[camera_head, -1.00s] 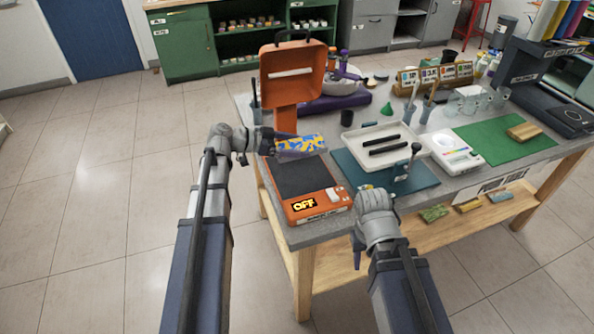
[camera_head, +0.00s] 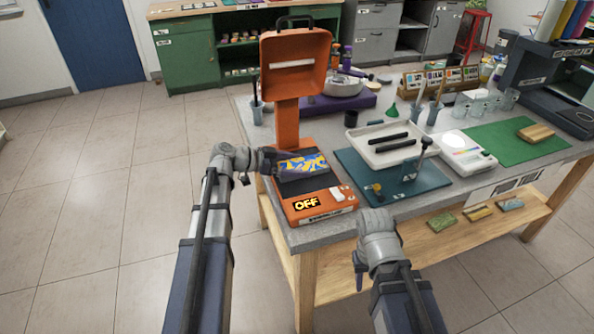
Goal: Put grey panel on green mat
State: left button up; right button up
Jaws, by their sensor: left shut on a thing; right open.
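A panel (camera_head: 302,165) with a blue and yellow patterned top and a greyish edge is in my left gripper (camera_head: 275,161). The gripper is shut on its left end and holds it over the dark plate of the orange press (camera_head: 322,217); I cannot tell whether it touches the plate. The green mat (camera_head: 487,139) lies at the right of the table with a tan wooden block (camera_head: 536,132) on its right part. My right gripper (camera_head: 358,282) is open and empty in front of the table's front edge; its fingers are mostly hidden behind my arm.
The press's raised orange head (camera_head: 294,65) stands behind the plate. A teal board (camera_head: 350,172), a white tray (camera_head: 365,154) with two black bars and a white scale (camera_head: 476,162) lie between press and mat. Several small panels (camera_head: 478,212) lie on the lower shelf.

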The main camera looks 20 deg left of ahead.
pick_arm(q)
jog(key=shift+r, duration=0.1)
jog(key=shift+f, duration=0.3)
jog(key=o, duration=1.3)
jog(key=shift+r, duration=0.1)
jog(key=p+v, duration=0.1)
jog(key=v, duration=0.2)
jog(key=p+v, duration=0.2)
jog(key=v, duration=0.1)
jog(key=shift+s+r, duration=0.2)
jog(key=shift+r, duration=0.25)
jog(key=shift+s+a+r, duration=0.15)
jog(key=shift+s+a, duration=0.2)
jog(key=shift+a, duration=0.2)
